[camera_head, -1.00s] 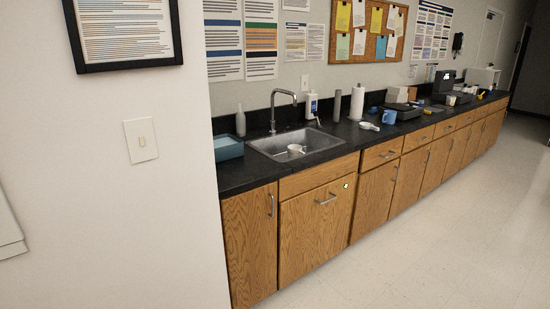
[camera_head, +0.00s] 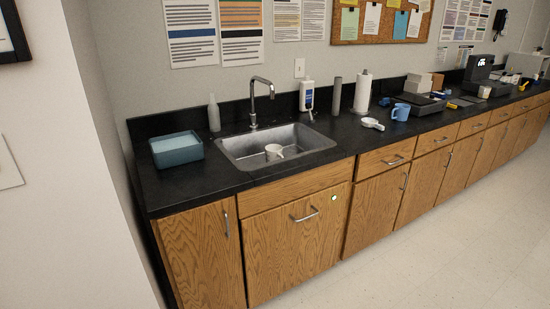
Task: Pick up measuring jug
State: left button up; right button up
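A blue jug-like vessel with a handle (camera_head: 401,112) stands upright on the black counter, right of the sink; it looks most like the measuring jug, but its markings are too small to see. A white cup with a handle (camera_head: 273,152) sits inside the sink basin (camera_head: 306,142). A small white round item with a handle (camera_head: 372,124) lies on the counter just left of the blue jug. Neither of my grippers is in view.
A teal tub (camera_head: 176,152) stands at the counter's left end. A faucet (camera_head: 257,105), soap bottle (camera_head: 307,97), grey cylinder (camera_head: 336,97) and paper roll (camera_head: 362,93) line the back. Black devices (camera_head: 414,104) stand farther right. The floor (camera_head: 450,240) before the cabinets is clear.

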aim_at(273, 152)
jog(key=u, duration=0.2)
jog(key=i+l+u, duration=0.3)
jog(key=u, duration=0.2)
jog(key=i+l+u, duration=0.2)
jog(key=l+u, duration=0.25)
jog(key=i+l+u, duration=0.15)
jog(key=l+u, duration=0.35)
jog(key=j, duration=0.1)
